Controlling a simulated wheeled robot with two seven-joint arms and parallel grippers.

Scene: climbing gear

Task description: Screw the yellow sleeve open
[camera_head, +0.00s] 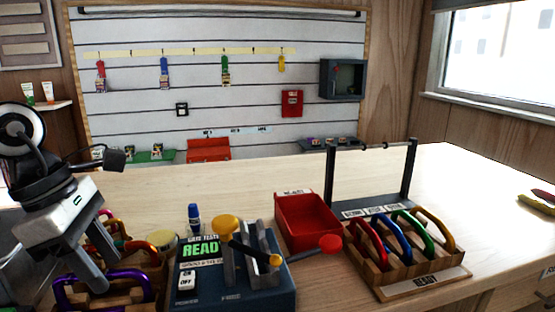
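I cannot pick out a yellow sleeve for certain. Yellow parts show on the blue gate tester (262,291): a round yellow knob (225,226) on a lever and a small yellow piece (275,261) between grey uprights. A yellow carabiner (437,226) stands at the right end of the right wooden rack (385,290). My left gripper (98,282) points down over the left rack, close to a purple carabiner (115,275). My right gripper is out of view.
A red bin (305,225) stands behind the tester, and a red-knobbed lever (330,244) sticks out to the right.

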